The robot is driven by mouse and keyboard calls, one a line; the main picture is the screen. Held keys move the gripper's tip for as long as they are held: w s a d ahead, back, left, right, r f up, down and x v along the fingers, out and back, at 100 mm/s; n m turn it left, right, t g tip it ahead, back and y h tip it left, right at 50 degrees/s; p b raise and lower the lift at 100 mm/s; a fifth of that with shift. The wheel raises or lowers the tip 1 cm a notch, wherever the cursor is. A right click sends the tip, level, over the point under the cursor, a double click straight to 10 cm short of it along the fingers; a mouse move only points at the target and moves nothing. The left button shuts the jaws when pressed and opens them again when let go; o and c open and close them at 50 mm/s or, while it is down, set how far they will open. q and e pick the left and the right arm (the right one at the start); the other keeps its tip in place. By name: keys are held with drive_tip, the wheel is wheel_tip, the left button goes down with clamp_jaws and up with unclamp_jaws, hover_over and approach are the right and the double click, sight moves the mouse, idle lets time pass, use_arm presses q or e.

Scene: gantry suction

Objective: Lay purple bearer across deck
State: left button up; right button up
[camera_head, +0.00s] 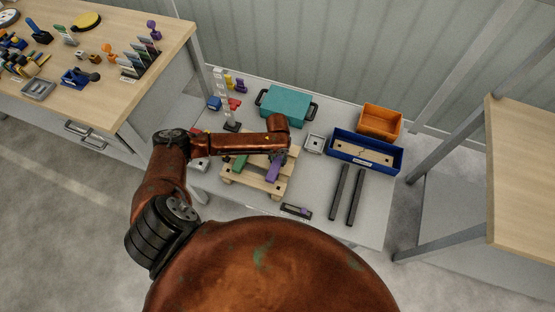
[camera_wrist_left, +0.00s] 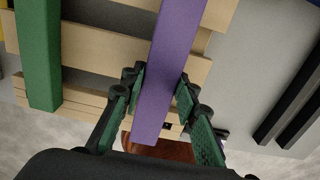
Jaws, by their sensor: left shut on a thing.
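The purple bearer (camera_head: 273,172) is a straight bar over the right part of the slatted wooden deck (camera_head: 270,187). My left gripper (camera_head: 281,157) is shut on it; in the left wrist view the purple bearer (camera_wrist_left: 168,75) runs between the two green-padded fingers of the left gripper (camera_wrist_left: 160,88). The bearer runs across the direction of the slats (camera_wrist_left: 105,52). I cannot tell whether it touches them. A green bearer (camera_head: 240,162) lies across the deck to the left, roughly parallel to it. My arm hides part of the deck in the head view. My right gripper is not in view.
Two dark bars (camera_head: 347,195) lie right of the deck. A blue tray (camera_head: 398,166), an orange bin (camera_head: 381,120) and a teal case (camera_head: 286,104) stand behind. A small dark tool (camera_head: 296,211) lies at the front.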

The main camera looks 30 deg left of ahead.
sight(278, 160)
use_arm(q)
drive_tip(key=shift+p, duration=0.6)
idle(1.1)
drive_tip(key=shift+f+b, duration=0.55)
drive_tip(key=shift+f, duration=0.5)
drive_tip(key=o, duration=1.3)
drive_tip(key=shift+o, duration=0.2)
wheel_tip(278, 160, up, 12)
